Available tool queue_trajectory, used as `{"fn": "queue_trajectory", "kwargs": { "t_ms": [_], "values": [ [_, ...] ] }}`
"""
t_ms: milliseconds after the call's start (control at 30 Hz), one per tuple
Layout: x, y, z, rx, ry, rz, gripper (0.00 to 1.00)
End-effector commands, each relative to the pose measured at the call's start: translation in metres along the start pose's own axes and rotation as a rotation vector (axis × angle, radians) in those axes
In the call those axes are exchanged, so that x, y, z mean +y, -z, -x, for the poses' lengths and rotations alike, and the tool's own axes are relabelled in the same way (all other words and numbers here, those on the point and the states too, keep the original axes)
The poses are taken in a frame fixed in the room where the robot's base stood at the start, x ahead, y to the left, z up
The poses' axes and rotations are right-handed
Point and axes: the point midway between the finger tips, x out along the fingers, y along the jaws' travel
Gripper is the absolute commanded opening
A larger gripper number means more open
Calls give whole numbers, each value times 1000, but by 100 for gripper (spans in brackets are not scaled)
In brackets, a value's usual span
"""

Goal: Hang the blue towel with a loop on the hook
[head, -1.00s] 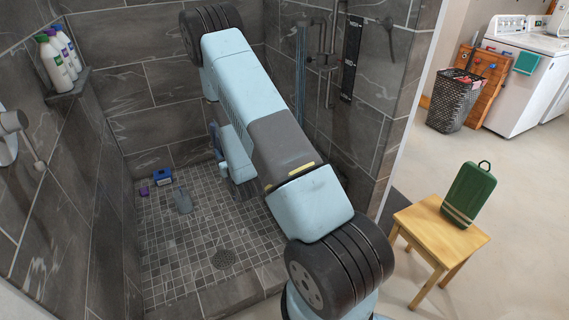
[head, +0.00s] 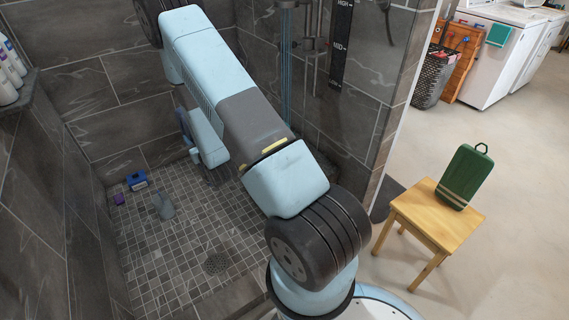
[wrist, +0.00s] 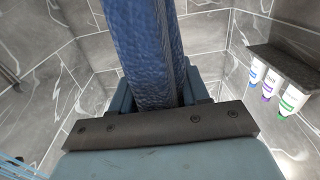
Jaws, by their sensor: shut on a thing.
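The blue towel (wrist: 150,50) fills the top middle of the wrist view, rising between the jaws of my gripper (wrist: 163,96). My gripper is shut on it. The towel's loop cannot be seen in the wrist view. In the head view my arm reaches over the shower floor, and the arm largely hides the gripper end. A small dark fitting (head: 384,5) shows on the tiled wall at the top edge; I cannot tell whether it is the hook.
White bottles (head: 8,70) stand on a corner shelf (wrist: 280,62) at the left wall. A wooden stool (head: 436,214) with a green case (head: 465,175) stands at right. Open floor lies beyond it.

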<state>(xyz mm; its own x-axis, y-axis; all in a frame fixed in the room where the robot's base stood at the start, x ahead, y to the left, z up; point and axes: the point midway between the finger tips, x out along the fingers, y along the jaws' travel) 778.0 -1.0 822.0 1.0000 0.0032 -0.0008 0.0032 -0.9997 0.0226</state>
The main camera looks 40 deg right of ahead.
Motion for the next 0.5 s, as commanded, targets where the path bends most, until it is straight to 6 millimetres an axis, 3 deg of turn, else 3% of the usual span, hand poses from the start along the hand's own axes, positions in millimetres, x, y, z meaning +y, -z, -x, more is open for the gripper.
{"fn": "queue_trajectory", "kwargs": {
  "t_ms": [133,233,500],
  "values": [
    [10,0,-2,1,-35,0,0],
    [32,-2,-4,0,-120,0,0],
    [143,-1,7,-8,-544,0,0]
  ]
}}
